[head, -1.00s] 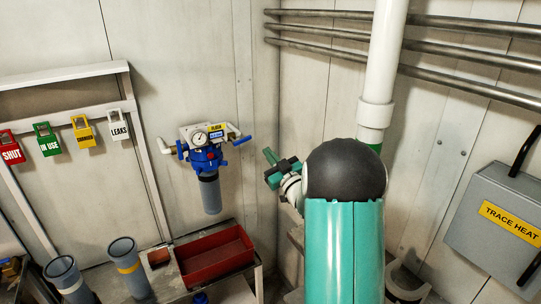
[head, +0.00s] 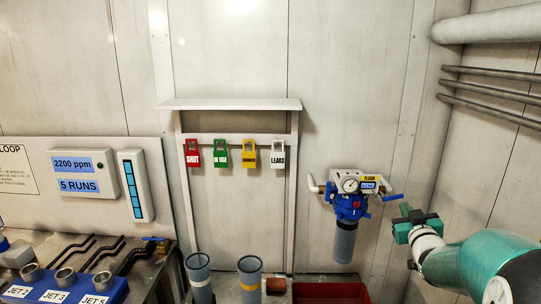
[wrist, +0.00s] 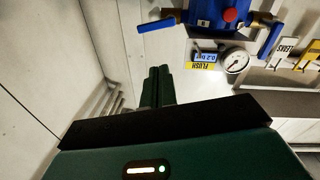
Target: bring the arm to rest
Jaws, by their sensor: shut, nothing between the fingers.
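My gripper (head: 404,211) is at the right of the head view, green with a dark band, held up in the air to the right of the blue filter unit. In the wrist view its two green fingers (wrist: 157,86) are together with nothing between them. The blue filter unit (head: 350,206) with a gauge and yellow label hangs on the wall. It also shows upside down at the top of the wrist view (wrist: 213,12). A gap shows between my gripper and the unit's blue handle in the head view.
Four-colour tags, including the red SHUT tag (head: 192,154), hang on a wall rack. Two grey cups (head: 249,268) and a red tray (head: 330,292) stand below. A panel reading 2200 ppm (head: 84,174) is at left. Pipes (head: 490,88) run along the right wall.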

